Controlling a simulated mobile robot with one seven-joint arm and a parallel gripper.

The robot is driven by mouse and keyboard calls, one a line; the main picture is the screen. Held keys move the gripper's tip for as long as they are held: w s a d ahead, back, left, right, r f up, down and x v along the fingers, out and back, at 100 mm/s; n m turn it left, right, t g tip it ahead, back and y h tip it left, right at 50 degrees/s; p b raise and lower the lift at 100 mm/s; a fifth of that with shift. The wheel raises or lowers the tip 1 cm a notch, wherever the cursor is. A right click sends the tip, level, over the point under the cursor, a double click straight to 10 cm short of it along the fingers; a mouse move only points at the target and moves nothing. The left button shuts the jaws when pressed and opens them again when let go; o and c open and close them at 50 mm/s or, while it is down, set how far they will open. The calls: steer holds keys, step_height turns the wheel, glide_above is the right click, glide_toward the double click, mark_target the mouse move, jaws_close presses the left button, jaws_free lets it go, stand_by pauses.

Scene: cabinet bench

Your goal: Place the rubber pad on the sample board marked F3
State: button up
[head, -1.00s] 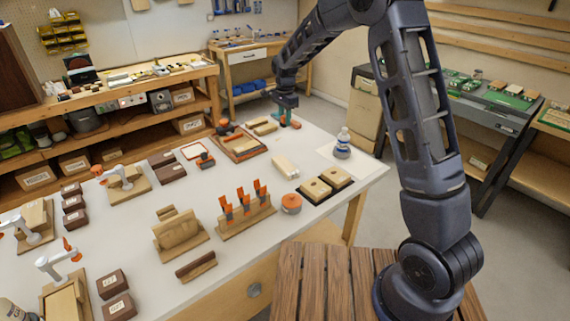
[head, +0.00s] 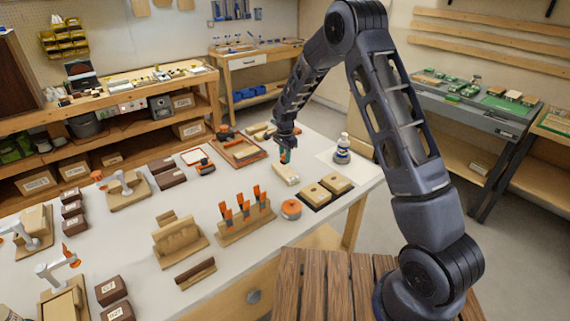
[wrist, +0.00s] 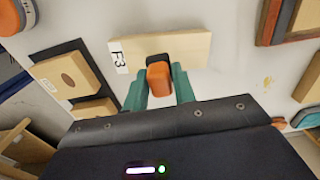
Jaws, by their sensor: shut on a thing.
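My gripper (head: 286,156) is shut on the rubber pad, an orange block with a dark side. In the wrist view the pad (wrist: 159,80) sits between the two green fingers. The sample board (head: 286,174) is a pale wooden slab lying flat on the white bench. In the wrist view the board (wrist: 195,48) carries a white F3 label at its left end. The pad overlaps the board's near edge around its middle in that view. I cannot tell whether the pad touches it. In the head view the pad is mostly hidden by the fingers.
An orange round tin (head: 291,209) is in front. A wooden tray (head: 238,150) lies behind left.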

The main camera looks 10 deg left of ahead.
steer(key=shift+f, duration=1.9)
steer(key=shift+f, duration=0.15)
steer(key=o, duration=1)
